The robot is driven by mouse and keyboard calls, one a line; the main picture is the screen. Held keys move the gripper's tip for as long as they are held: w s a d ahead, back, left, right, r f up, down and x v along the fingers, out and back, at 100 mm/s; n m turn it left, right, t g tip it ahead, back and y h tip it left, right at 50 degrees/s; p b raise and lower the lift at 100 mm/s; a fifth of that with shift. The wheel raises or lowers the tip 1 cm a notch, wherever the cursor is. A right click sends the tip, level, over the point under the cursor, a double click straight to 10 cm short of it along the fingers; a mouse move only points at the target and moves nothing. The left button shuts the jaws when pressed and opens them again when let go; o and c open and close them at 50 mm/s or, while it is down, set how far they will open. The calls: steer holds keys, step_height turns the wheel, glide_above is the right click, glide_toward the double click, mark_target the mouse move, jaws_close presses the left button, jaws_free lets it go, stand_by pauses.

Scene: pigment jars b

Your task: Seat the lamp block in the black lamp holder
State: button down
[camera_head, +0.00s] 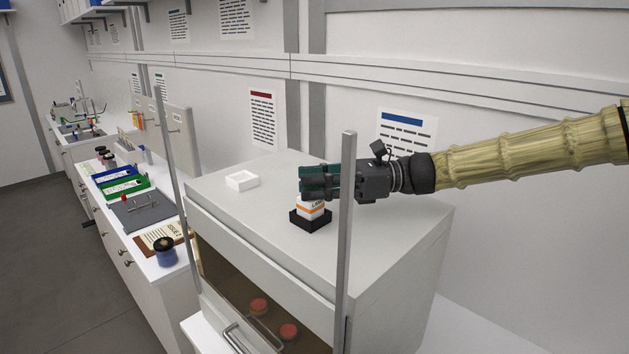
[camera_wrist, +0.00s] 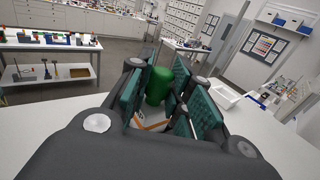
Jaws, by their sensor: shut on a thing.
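The lamp block (camera_head: 310,207) is white with an orange band and dark lettering, on top of the white cabinet. The black lamp holder (camera_head: 311,222) is a low square tray directly under it. The block's lower edge meets the holder's opening in the head view; I cannot tell whether it rests fully on the floor of it. My gripper (camera_head: 318,182) reaches in level from the right, above the block, and is shut on its green knob. In the wrist view the green knob (camera_wrist: 159,86) stands between the teal finger pads, with the block's white and orange top (camera_wrist: 152,122) below.
A small empty white tray (camera_head: 242,181) stands on the cabinet top (camera_head: 385,235), left of the holder. Upright grey posts (camera_head: 346,240) rise at the cabinet's front. Jars with red lids (camera_head: 259,305) show inside the cabinet. A lower bench (camera_head: 150,215) at left carries other items.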

steer(key=shift+f, duration=0.4)
steer(key=c, duration=1.2)
jaws_free()
steer(key=d, duration=0.4)
steer(key=w+d, duration=0.1)
steer(key=d, duration=0.3)
steer(key=w+d, duration=0.1)
steer(key=d, duration=0.3)
steer(key=shift+s, duration=0.1)
